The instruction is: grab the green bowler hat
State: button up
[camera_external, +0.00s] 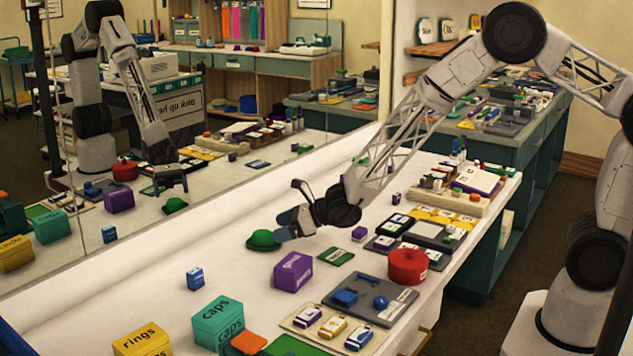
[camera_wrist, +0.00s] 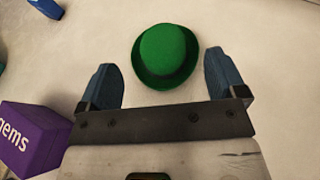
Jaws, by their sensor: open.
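The green bowler hat (camera_external: 263,240) sits crown up on the white counter, left of the purple box in the outside view. In the wrist view the hat (camera_wrist: 165,56) lies at the top middle, just ahead of and centred between my fingertips. My gripper (camera_external: 288,226) is open and empty, right beside the hat in the outside view. In the wrist view my gripper (camera_wrist: 164,77) shows its two blue fingers apart, one to each side of the hat's near brim. I see no contact with the hat.
The purple "gems" box (camera_external: 293,271) stands close to the hat; it also shows at the left of the wrist view (camera_wrist: 37,137). A small blue box (camera_external: 195,279) and a teal "caps" box (camera_external: 218,323) stand nearer the front. A mirror (camera_external: 170,130) backs the counter.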

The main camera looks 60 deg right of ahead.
aim_at(265, 233)
jog(key=shift+x, duration=2.45)
jog(key=shift+d, duration=0.1)
jog(key=shift+c, duration=0.5)
jog(key=c, duration=0.9)
